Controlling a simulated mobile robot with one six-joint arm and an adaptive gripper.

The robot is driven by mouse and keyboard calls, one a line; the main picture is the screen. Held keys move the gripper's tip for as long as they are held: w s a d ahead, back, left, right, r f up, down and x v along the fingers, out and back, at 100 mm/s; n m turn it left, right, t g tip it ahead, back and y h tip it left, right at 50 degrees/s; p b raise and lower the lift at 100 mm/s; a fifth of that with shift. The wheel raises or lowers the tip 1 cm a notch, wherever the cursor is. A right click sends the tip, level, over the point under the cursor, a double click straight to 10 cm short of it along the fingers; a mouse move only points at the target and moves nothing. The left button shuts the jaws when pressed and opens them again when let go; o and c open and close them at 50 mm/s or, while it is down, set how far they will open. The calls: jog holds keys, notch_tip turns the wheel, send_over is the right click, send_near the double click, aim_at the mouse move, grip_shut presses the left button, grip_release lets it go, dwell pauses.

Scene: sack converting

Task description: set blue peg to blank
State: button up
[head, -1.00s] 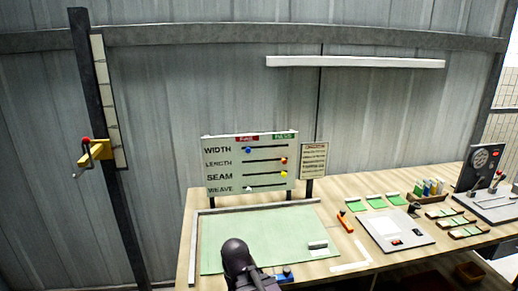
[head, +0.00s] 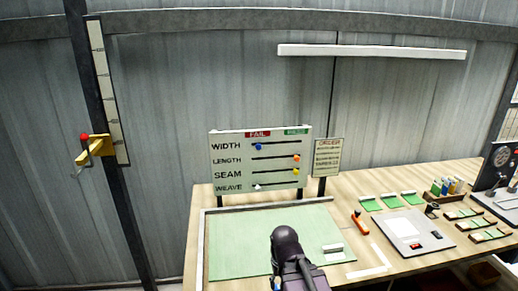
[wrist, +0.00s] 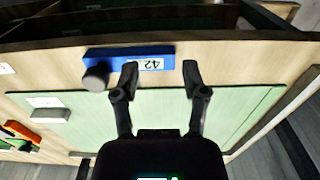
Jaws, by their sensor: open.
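The blue peg (head: 258,147) is in the top WIDTH row of the white board (head: 233,188), at the left end of its slot, below the red FAIL heading (head: 258,134). The orange, yellow and white pegs sit in the rows below. The green PASS heading (head: 296,131) is at the board's upper right. In the head view my arm is low in front of the board, well away from the peg; the fingertips are hidden there.
A green mat (head: 240,255) covers the bench below the board. An order sign (head: 328,157) stands right of the board. A red-orange tool (head: 360,221), a white plate (head: 412,240) and green cards lie farther right. A post with a yellow crank (head: 95,150) stands left.

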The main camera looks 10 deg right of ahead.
jog(key=shift+o, duration=1)
jog(key=shift+d, duration=0.1)
jog(key=shift+w+f, duration=0.1)
jog(key=shift+w, duration=0.45)
jog(key=w+t, duration=0.1)
jog(key=w, duration=0.2)
jog(key=w+t+b, duration=0.1)
jog(key=w+t, duration=0.1)
jog(key=w, duration=0.2)
jog(key=w+t, duration=0.2)
jog(key=w, duration=0.1)
jog(key=shift+w+d+b, duration=0.25)
jog(key=shift+w+b, duration=0.05)
jog(key=shift+w, duration=0.05)
jog(key=w+r+t+b, duration=0.1)
jog(key=w+r+t, duration=0.35)
jog(key=w, duration=0.55)
jog(key=n+t+b, duration=0.2)
jog(key=t+b, duration=0.1)
jog(key=t, duration=0.9)
send_near(259, 148)
notch_tip(259, 148, down, 3)
jog(key=s, duration=0.3)
jog(key=shift+r+t, duration=0.4)
jog(key=shift+t, duration=0.05)
jog(key=shift+w, duration=0.1)
